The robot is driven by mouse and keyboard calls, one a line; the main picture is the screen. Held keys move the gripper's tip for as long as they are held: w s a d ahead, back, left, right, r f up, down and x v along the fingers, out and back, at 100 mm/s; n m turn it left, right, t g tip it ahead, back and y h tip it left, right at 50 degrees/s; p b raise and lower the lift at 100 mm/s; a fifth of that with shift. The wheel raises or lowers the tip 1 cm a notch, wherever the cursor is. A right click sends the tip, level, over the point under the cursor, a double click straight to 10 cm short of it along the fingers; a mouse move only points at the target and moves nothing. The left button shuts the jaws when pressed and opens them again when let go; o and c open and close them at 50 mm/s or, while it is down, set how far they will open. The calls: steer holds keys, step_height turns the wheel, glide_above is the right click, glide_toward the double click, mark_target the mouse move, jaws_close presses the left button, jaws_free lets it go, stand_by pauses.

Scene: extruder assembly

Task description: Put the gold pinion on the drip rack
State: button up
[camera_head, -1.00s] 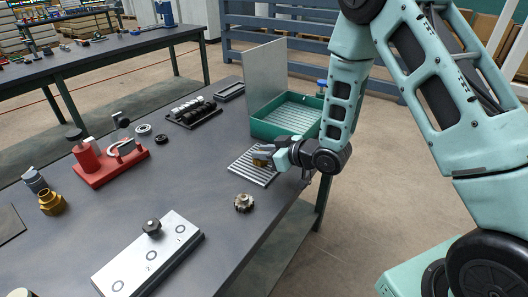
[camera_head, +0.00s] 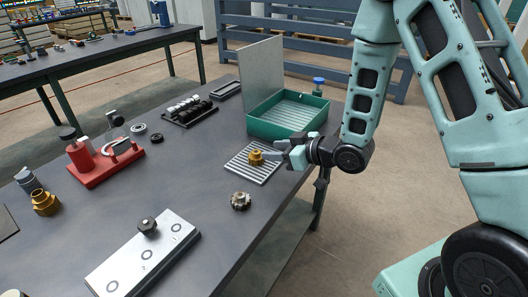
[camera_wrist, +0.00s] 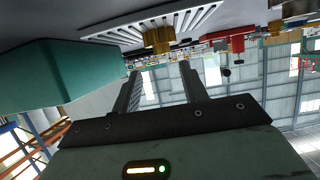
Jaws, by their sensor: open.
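The gold pinion (camera_head: 256,157) rests on the slatted drip rack (camera_head: 240,168) near the table's right edge, a little right of the rack's middle. It also shows in the wrist view (camera_wrist: 158,40) on the ribbed rack (camera_wrist: 190,22), which appears upside down there. My gripper (camera_head: 279,151) is just to the right of the pinion. In the wrist view my gripper (camera_wrist: 160,85) has its two fingers apart with nothing between them, and the pinion lies beyond the fingertips.
A green bin (camera_head: 289,116) with a tall grey panel stands behind the rack. A steel gear (camera_head: 240,201) lies in front of it.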

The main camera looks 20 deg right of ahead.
steer(key=v, duration=0.2)
steer(key=p+v, duration=0.1)
steer(key=v, duration=0.1)
steer(key=shift+s+d+r, duration=0.15)
steer(key=shift+s+r, duration=0.1)
steer(key=shift+r, duration=0.15)
steer(key=s+d+p, duration=0.1)
steer(key=p, duration=0.2)
steer(key=shift+s+r, duration=0.1)
steer(key=shift+r, duration=0.05)
steer(key=shift+a, duration=0.35)
steer(key=s+a+r+g+h, duration=0.2)
steer(key=s+a+r+g, duration=0.1)
steer(key=s, duration=0.5)
steer(key=s+a+r+g+h, duration=0.2)
steer(key=s+a+r+g, duration=0.2)
steer(key=s, duration=0.4)
steer(key=s+a+r+g+h, duration=0.3)
steer(key=s+a, duration=0.3)
steer(key=s, duration=0.3)
steer(key=shift+r+g, duration=0.25)
steer(key=shift+g, duration=0.35)
steer(key=shift+w, duration=0.1)
